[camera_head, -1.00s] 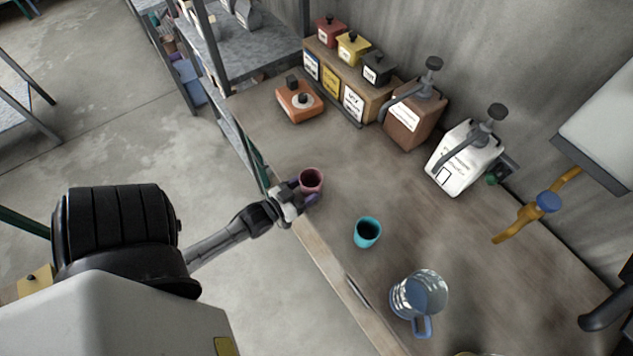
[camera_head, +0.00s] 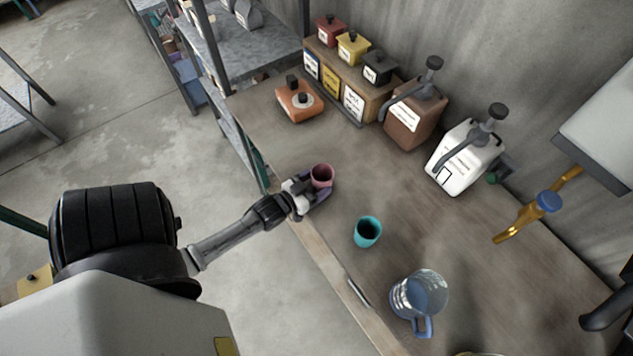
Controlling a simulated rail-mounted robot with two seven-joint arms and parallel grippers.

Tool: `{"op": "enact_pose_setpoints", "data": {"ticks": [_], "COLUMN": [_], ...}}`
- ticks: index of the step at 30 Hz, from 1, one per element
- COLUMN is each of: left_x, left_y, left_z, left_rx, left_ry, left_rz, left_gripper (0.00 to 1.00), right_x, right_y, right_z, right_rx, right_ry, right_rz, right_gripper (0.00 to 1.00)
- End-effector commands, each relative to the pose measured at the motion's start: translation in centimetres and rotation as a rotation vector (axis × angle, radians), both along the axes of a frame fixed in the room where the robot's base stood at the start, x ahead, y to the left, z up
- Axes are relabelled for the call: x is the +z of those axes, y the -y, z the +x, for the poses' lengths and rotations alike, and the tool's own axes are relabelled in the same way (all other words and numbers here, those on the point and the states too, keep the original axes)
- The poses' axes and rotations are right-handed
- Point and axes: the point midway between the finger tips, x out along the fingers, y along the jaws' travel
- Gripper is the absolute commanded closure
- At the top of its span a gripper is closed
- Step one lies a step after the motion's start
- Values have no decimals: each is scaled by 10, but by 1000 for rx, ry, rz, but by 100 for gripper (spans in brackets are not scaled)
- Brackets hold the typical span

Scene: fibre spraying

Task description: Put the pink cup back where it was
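The pink cup (camera_head: 321,175) is upright near the left edge of the wooden counter, with its open top showing. My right gripper is not in view.
A teal cup (camera_head: 367,231) and a clear pitcher (camera_head: 419,294) stand nearer on the counter (camera_head: 455,235). An orange box (camera_head: 299,101), brown dispenser (camera_head: 415,115) and white dispenser (camera_head: 464,157) stand farther back. The counter between cup and dispensers is clear.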

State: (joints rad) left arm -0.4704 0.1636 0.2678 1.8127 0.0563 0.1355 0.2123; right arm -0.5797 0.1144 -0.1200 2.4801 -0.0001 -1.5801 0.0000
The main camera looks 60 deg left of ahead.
Motion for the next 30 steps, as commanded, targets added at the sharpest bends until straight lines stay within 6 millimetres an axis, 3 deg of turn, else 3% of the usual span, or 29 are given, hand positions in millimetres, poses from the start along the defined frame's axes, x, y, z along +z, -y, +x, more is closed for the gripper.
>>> {"op": "enact_pose_setpoints", "data": {"ticks": [5,14,17,30], "left_x": [0,4,2,6], "left_y": [0,0,2,17], "left_z": [0,0,-10,-87], "left_rx": [0,0,1,1], "left_ry": [-1,-1,-4,-3], "left_rz": [0,0,-1,-1], "left_gripper": [13,13,13,13], "right_x": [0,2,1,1], "right_y": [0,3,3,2], "right_z": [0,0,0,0], "right_rx": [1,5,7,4], "right_ry": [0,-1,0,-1], "right_rz": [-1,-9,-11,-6], "right_gripper": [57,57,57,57]}}
